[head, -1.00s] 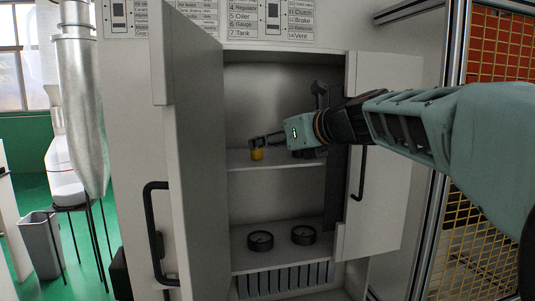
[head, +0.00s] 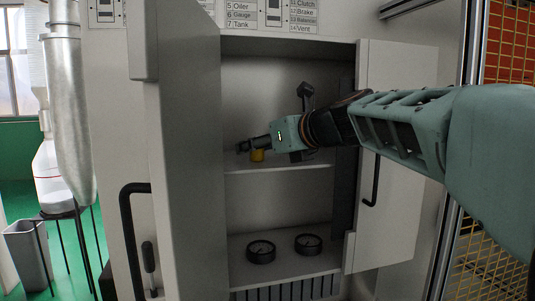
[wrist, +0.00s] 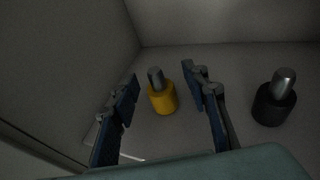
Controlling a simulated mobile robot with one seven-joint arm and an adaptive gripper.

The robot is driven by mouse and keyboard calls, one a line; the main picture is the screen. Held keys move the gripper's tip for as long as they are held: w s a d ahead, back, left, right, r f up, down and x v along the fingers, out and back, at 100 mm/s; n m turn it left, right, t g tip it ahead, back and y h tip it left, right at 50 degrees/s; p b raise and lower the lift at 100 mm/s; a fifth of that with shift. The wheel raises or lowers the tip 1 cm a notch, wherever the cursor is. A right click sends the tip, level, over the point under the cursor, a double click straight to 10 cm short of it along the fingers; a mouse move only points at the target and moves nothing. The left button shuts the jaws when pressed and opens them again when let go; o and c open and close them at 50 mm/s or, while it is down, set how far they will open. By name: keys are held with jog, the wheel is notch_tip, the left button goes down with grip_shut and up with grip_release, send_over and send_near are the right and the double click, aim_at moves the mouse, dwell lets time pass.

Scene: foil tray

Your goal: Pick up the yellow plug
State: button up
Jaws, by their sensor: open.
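The yellow plug (head: 257,156) stands upright on the upper shelf of the open cabinet, partly hidden by my gripper in the head view. In the wrist view the yellow plug (wrist: 162,97) has a grey metal pin on top and shows between and beyond my two fingers. My gripper (head: 243,147) reaches into the cabinet at the plug's height or just above. In the wrist view my gripper (wrist: 160,88) is open, with one finger to each side of the plug, and holds nothing.
A black plug (wrist: 273,103) with a grey pin stands to the right of the yellow one. The upper shelf (head: 240,169) has walls close by. The cabinet's left door (head: 185,170) and right door (head: 400,150) stand open. Two dark round gauges (head: 261,251) lie on the lower shelf.

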jog(key=shift+s, duration=0.1)
jog(key=shift+c, duration=0.3)
grip_shut()
jog(key=shift+r, duration=0.25)
